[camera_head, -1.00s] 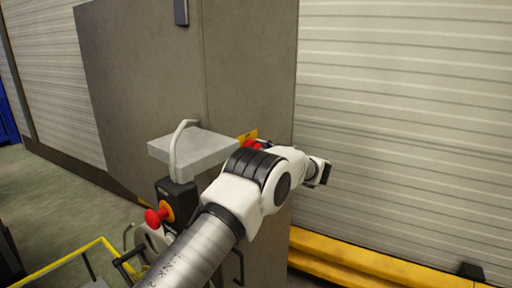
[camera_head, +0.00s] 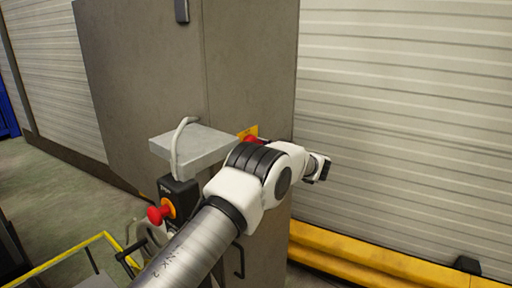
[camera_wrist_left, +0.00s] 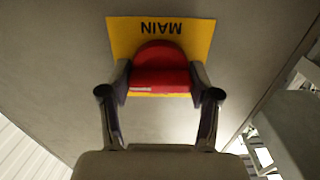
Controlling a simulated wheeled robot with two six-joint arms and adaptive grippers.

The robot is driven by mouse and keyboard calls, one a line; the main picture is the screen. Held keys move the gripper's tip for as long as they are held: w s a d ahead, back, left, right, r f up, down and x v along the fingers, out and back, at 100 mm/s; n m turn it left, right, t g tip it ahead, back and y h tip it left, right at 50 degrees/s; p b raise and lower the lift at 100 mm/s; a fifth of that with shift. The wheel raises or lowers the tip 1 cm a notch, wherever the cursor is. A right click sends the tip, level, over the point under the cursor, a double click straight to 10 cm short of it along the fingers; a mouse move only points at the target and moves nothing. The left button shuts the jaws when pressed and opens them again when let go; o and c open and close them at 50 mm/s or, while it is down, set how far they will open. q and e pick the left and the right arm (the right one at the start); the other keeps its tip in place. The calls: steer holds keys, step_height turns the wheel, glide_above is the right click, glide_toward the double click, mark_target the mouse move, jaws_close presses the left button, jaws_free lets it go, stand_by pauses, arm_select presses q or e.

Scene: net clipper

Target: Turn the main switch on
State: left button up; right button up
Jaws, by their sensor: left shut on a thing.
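The main switch is a red knob (camera_wrist_left: 160,70) on a yellow plate (camera_wrist_left: 190,35) marked MAIN, which appears upside down in the left wrist view. My left gripper (camera_wrist_left: 160,82) is shut on the knob, with one finger on each side of it. In the head view, the red knob (camera_head: 252,139) and yellow plate (camera_head: 248,131) show partly behind my left arm, on the grey cabinet (camera_head: 245,70). My right gripper is not in view.
A grey box (camera_head: 195,146) with a curved cable stands out left of the switch, close to my arm. Below it is a black box with a red push button (camera_head: 159,213). A yellow barrier (camera_head: 370,265) runs along the ribbed wall at right.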

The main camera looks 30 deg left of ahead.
arm_select(q)
steer(key=o, duration=0.9)
steer(key=shift+r, duration=0.25)
steer(key=shift+o, duration=1.3)
steer(key=shift+a, duration=0.1)
steer(key=shift+f, duration=0.15)
steer(key=d, duration=1.1)
steer(key=shift+s+d, duration=0.4)
